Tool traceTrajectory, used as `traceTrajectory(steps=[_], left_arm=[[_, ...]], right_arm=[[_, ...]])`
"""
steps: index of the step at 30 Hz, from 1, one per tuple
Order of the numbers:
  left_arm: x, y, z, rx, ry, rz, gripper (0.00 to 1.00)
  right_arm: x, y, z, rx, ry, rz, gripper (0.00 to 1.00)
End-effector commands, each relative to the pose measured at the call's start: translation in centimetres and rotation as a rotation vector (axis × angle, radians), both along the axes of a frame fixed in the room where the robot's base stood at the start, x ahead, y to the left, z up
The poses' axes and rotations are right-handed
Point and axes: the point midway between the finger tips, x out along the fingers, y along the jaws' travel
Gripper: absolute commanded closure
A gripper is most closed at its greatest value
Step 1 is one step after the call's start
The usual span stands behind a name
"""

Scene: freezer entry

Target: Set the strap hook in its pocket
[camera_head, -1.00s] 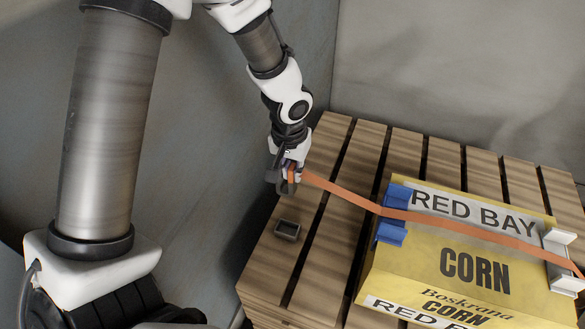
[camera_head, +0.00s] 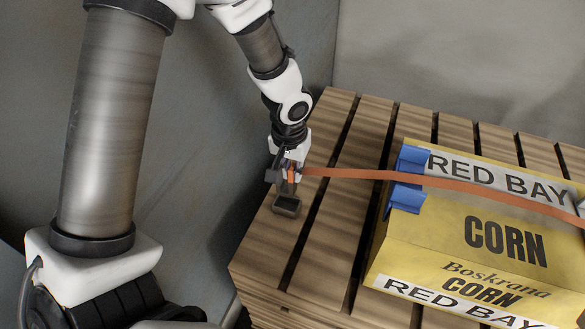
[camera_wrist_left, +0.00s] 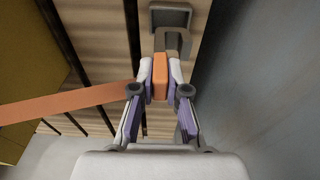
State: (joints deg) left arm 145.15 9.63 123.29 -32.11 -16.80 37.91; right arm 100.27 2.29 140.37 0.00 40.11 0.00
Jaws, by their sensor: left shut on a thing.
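My left gripper (camera_head: 289,174) is shut on the strap hook, just above the near left part of the pallet. In the left wrist view the gripper (camera_wrist_left: 160,80) pinches the orange block of the strap hook (camera_wrist_left: 160,76), and its grey hook end (camera_wrist_left: 174,42) points toward the pocket. The pocket (camera_head: 287,206) is a small dark open box on the pallet slats; it also shows at the top of the left wrist view (camera_wrist_left: 170,16). The hook end is close to the pocket and overlaps its edge in that view; I cannot tell whether they touch. My right gripper is out of view.
The orange strap (camera_head: 345,173) runs from the hook rightward over a yellow corn carton (camera_head: 460,235) with blue edge guards (camera_head: 408,180). The carton stands on the slatted wooden pallet (camera_head: 318,225). Grey walls (camera_head: 450,60) close in behind and at left.

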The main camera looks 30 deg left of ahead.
Motion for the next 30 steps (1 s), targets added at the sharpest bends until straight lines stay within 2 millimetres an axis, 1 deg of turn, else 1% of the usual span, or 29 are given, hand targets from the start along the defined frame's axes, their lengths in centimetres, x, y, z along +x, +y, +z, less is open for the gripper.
traceTrajectory(steps=[1, 9, 13, 17, 30], left_arm=[[0.0, 0.0, -1.2, 0.0, 0.0, 0.0, 1.0], [0.0, 0.0, -4.5, 0.0, 0.0, 0.0, 1.0], [0.0, 0.0, -5.8, 0.0, 0.0, 0.0, 1.0], [0.0, 0.0, -6.4, 0.0, 0.0, 0.0, 1.0], [0.0, 0.0, -6.4, 0.0, 0.0, 0.0, 1.0]], right_arm=[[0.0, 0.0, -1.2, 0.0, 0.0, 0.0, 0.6], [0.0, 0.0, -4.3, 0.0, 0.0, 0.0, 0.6], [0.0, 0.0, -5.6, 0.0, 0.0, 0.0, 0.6], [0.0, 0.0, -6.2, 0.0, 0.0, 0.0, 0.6], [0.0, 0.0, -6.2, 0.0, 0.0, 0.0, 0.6]])
